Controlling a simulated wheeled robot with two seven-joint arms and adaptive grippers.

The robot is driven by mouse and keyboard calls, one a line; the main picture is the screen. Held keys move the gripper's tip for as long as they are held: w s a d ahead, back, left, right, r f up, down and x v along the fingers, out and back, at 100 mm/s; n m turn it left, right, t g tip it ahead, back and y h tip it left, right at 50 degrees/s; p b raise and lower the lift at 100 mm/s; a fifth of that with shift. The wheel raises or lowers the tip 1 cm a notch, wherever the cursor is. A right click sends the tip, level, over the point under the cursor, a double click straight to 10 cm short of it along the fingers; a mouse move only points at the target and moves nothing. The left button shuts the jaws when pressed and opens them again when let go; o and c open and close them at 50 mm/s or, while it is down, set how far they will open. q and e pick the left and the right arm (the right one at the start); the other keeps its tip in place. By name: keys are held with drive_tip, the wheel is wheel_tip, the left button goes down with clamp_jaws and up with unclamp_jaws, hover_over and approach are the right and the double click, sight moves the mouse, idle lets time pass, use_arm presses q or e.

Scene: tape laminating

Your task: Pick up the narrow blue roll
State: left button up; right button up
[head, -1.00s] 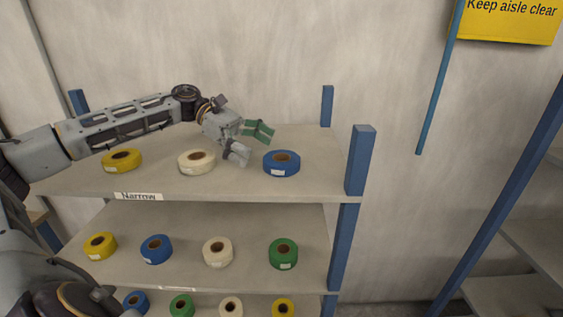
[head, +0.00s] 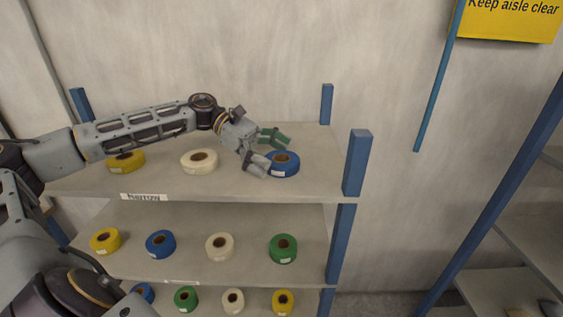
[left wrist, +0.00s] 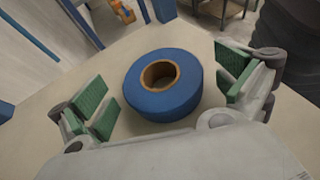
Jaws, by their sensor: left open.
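The blue roll (head: 284,164) lies flat on the top shelf (head: 228,178), at the right end of its row. The front edge of this shelf has a label (head: 143,197) that read "Narrow" in the earlier head view. My left gripper (head: 267,150) is at the roll's left side, its fingers partly covering it. In the left wrist view the blue roll (left wrist: 163,84) sits between the two spread, green-padded fingers of my left gripper (left wrist: 165,90). Gaps show on both sides, so the fingers are apart from it. My right gripper is not in view.
A white roll (head: 199,160) and a yellow roll (head: 126,163) lie left on the same shelf. Lower shelves hold several more rolls, including another blue one (head: 160,244). A blue post (head: 357,163) stands just right of the top blue roll.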

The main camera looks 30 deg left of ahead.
use_arm(q)
drive_tip(key=shift+c, duration=0.3)
drive_tip(key=c, duration=1)
drive_tip(key=shift+r, duration=0.1)
wheel_tip(320, 180, up, 10)
idle(0.6)
